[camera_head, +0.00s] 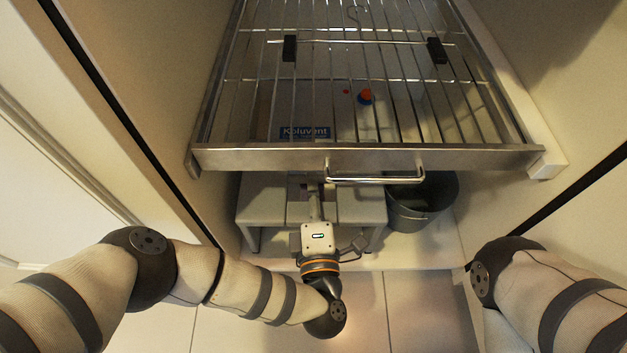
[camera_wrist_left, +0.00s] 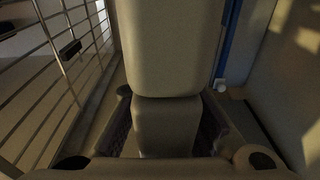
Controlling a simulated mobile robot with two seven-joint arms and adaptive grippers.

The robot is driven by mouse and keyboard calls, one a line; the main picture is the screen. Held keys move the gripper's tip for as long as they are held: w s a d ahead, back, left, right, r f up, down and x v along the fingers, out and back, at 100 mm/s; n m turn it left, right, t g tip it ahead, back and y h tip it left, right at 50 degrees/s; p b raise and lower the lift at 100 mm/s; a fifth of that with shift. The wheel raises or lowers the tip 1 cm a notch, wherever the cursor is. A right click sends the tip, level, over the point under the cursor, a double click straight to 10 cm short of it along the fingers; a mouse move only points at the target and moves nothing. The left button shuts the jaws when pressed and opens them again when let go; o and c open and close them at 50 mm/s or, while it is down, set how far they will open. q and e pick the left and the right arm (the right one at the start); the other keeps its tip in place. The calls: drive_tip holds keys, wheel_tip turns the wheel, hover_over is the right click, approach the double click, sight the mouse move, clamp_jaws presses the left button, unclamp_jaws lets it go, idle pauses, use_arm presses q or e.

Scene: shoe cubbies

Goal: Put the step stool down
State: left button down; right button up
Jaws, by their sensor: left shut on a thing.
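The pale step stool (camera_head: 262,205) is inside the closet, below the wire rack. Its slatted top and front legs show; its rear is hidden under the rack. My left gripper (camera_head: 313,194) reaches in from the front and is shut on the middle of the stool's top. In the left wrist view, the two dark fingers (camera_wrist_left: 167,128) press on both sides of a pale part of the stool (camera_wrist_left: 168,45). I cannot tell whether the stool's legs touch the closet floor. My right arm shows at the right edge, but its gripper is out of view.
A metal wire pull-out rack (camera_head: 262,157) with a front handle (camera_head: 375,180) is just above the stool. A grey bucket (camera_head: 418,212) stands close to the stool's right. A Koluvent-labelled box (camera_head: 305,132) and a small orange-and-blue item (camera_head: 365,97) show through the wires. Closet walls flank both sides.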

use_arm(q)
drive_tip(key=shift+w, duration=0.2)
drive_tip(key=c, duration=1.6)
unclamp_jaws()
drive_tip(key=shift+r, duration=0.1)
